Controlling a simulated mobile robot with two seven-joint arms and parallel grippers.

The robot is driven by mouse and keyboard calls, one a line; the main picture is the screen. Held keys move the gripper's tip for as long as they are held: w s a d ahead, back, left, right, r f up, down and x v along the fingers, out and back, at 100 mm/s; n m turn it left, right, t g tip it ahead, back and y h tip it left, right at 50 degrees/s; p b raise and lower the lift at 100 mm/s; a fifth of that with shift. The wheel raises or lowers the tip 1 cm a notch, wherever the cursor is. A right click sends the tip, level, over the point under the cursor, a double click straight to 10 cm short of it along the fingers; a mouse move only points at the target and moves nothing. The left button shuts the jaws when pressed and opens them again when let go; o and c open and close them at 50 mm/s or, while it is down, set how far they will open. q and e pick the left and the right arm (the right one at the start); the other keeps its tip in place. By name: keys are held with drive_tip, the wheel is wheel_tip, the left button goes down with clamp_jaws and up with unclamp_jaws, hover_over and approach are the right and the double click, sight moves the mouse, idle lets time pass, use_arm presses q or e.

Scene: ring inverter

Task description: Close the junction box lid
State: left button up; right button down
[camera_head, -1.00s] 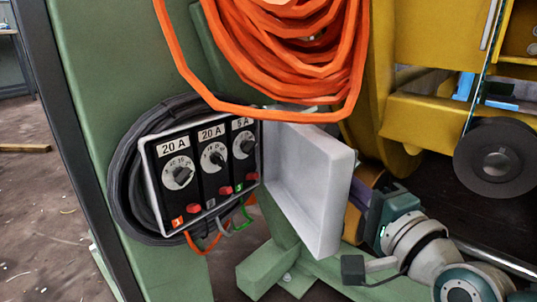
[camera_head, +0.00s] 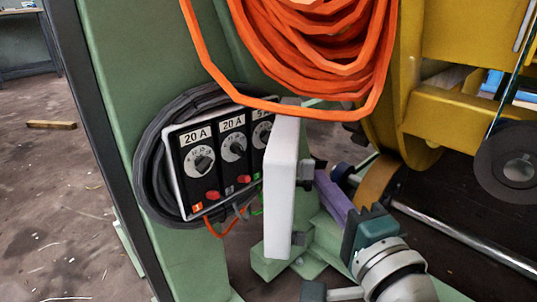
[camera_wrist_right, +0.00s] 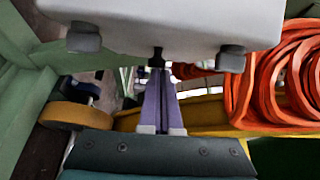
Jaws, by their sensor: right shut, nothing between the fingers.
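The junction box (camera_head: 222,158) is a black panel with dials labelled 20 A and 5 A and red buttons, mounted on the green frame. Its pale grey lid (camera_head: 283,190) is hinged on the right side and stands partly open, nearly edge-on, covering part of the 5 A section. My right gripper (camera_head: 321,178) is shut and empty, its purple fingers at the lid's outer side. In the right wrist view, the lid (camera_wrist_right: 165,25) fills the top, and the shut fingers (camera_wrist_right: 157,68) reach to its lower edge; I cannot tell whether they touch. My left gripper is not in view.
A coiled orange cable (camera_head: 315,50) hangs just above the lid. A black cable coil (camera_head: 150,165) surrounds the box's left side. Yellow machinery (camera_head: 460,125) stands to the right, and green beams (camera_head: 275,262) lie below. Open floor (camera_head: 50,210) is at the left.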

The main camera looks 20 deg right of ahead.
wheel_tip(320, 180, up, 20)
drive_tip(key=p, duration=1.5)
drive_tip(key=s+d+f+n+y+b, duration=0.1)
drive_tip(key=s+d+f+y+b, duration=0.1)
drive_tip(key=s+f+b, duration=0.35)
drive_tip(key=s+d+f+n+y+b, duration=0.1)
drive_tip(key=s+d+f+y+b, duration=0.15)
drive_tip(key=f+b, duration=0.5)
drive_tip(key=s+d+f+y+b, duration=0.1)
drive_tip(key=s+d+f+b, duration=0.25)
drive_tip(key=f, duration=0.55)
drive_tip(key=w+a+b, duration=0.5)
drive_tip(key=w+a, duration=0.2)
drive_tip(key=w, duration=0.3)
drive_tip(key=shift+w+a+r+g+b, duration=0.2)
drive_tip(key=shift+a+r+g+b, duration=0.1)
drive_tip(key=shift+r+b, duration=0.1)
